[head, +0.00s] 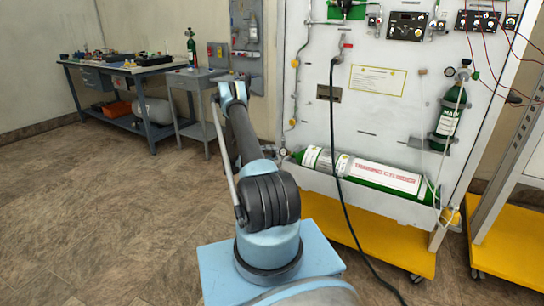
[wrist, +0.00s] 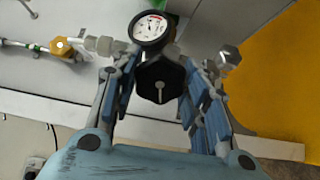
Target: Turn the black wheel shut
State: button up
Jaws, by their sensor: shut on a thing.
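The black wheel (wrist: 158,74) is in the middle of the wrist view, a dark faceted knob with a pale slot or stem on its face. A round white pressure gauge (wrist: 149,28) sits just above it. My gripper (wrist: 162,88) has its blue-padded fingers on both sides of the wheel and is shut on it. I cannot tell the wheel's turn angle. In the head view, I cannot make out the wheel or the fingers; my arm fills the middle.
A workbench (head: 130,70) stands at the back left; the left floor is clear.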

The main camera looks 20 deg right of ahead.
jog(key=m, duration=0.5)
jog(key=shift+f+m, duration=0.15)
jog(key=shift+m, duration=0.15)
jog(key=m, duration=1)
jog(key=shift+m, duration=0.4)
jog(key=shift+w+m, duration=0.1)
jog(key=shift+m, duration=2.2)
jog(key=o, duration=1.1)
